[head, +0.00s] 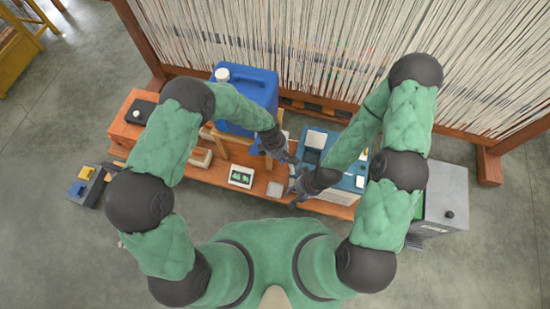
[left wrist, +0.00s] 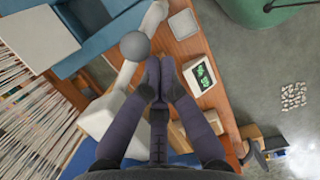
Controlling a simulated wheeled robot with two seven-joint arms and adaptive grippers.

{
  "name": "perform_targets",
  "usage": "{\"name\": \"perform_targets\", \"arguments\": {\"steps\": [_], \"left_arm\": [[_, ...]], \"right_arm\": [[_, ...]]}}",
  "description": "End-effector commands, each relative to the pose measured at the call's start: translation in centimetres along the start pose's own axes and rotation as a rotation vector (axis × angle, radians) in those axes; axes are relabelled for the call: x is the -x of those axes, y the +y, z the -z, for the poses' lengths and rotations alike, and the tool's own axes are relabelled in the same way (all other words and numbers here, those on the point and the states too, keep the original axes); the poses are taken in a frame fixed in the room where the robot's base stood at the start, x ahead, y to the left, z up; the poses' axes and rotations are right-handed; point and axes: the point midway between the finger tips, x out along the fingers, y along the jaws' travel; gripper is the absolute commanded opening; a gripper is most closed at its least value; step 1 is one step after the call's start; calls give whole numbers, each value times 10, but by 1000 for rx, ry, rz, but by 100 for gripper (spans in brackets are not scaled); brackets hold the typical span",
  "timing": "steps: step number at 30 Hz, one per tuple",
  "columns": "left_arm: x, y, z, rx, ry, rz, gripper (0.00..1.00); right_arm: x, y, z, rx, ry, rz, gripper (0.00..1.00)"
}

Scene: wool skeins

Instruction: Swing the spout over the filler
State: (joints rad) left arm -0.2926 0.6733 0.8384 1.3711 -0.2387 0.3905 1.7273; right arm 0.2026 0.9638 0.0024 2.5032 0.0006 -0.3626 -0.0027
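A pale spout arm (left wrist: 127,75) with a grey ball knob (left wrist: 135,46) runs across the left wrist view, from a pale block (left wrist: 98,116) toward the blue unit (left wrist: 95,45). My left gripper (left wrist: 158,82) is shut, its fingertips together beside the spout arm near the knob; I cannot tell whether they touch it. It also shows in the head view (head: 286,155), over the bench. There the spout is mostly hidden by my arm and gripper. My right gripper (head: 294,191) is low over the bench's front edge; its opening is unclear. I cannot pick out the filler with certainty.
A blue canister (head: 250,88) with a white cap stands behind on the orange bench (head: 225,181). A green-digit display (head: 241,177) and a small grey pad (head: 274,189) lie near the front edge. A grey cabinet (head: 447,195) stands right; hanging yarn (head: 250,35) fills the back.

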Motion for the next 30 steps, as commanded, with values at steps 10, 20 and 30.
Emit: {"name": "perform_targets", "arguments": {"steps": [10,20,30], "left_arm": [[-7,12,-25,-5,0,1,0],[-12,32,-46,-3,0,1,0],[-15,52,-58,134,0,-34,0]], "right_arm": [[-3,1,0,0,0,0,40],[-7,2,0,0,0,0,40],[-10,4,0,0,0,0,40]]}}
